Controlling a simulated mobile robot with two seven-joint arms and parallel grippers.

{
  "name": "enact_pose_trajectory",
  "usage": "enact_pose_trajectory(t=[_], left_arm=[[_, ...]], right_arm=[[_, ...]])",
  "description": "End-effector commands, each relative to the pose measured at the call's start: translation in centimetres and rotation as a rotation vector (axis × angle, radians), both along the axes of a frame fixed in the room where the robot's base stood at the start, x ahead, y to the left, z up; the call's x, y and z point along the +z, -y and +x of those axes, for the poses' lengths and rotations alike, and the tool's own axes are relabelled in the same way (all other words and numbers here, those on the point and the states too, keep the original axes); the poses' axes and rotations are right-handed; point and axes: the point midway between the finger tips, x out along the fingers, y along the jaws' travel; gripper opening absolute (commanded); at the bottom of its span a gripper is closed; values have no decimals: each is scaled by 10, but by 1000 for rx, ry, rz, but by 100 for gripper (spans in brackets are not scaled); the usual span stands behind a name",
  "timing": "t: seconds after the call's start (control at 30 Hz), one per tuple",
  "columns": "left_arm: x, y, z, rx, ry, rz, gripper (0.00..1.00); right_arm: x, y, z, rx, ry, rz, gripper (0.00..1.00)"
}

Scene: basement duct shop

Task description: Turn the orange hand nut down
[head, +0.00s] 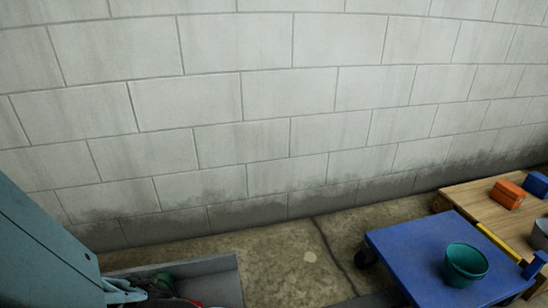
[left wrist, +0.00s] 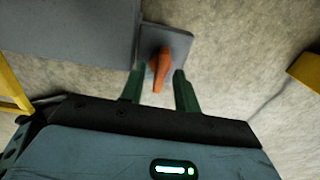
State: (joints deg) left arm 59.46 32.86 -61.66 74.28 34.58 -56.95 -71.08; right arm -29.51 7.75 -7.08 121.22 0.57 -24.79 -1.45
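The orange hand nut (left wrist: 161,66) shows in the left wrist view as a long, narrow orange piece against a grey plate (left wrist: 178,44). My left gripper (left wrist: 159,72) has two dark green fingers, spread apart, one on each side of the nut. Gaps show between the fingers and the nut, so it is not gripped. The nut's lower end points back towards the palm. What the nut is threaded on cannot be made out. In the head view the nut cannot be told for sure. My right gripper is in neither view.
A blue cart (head: 420,256) holds a green bowl (head: 465,262). Behind it a wooden table (head: 470,197) bears an orange block (head: 507,194) and blue items. A grey tray-like thing (head: 222,282) is at lower left. Bare floor (head: 290,255) lies before the block wall.

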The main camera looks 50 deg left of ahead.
Motion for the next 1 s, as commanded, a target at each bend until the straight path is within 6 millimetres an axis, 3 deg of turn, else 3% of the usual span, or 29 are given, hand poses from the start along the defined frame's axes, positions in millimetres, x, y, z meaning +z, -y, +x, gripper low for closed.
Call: enact_pose_trajectory(t=[0.33,0.7,1.0], left_arm=[[5,0,1,2,2,-1,33],[61,0,2,1,5,-2,33],[79,0,1,2,1,0,33]], right_arm=[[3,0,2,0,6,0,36],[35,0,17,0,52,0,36],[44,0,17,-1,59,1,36]])
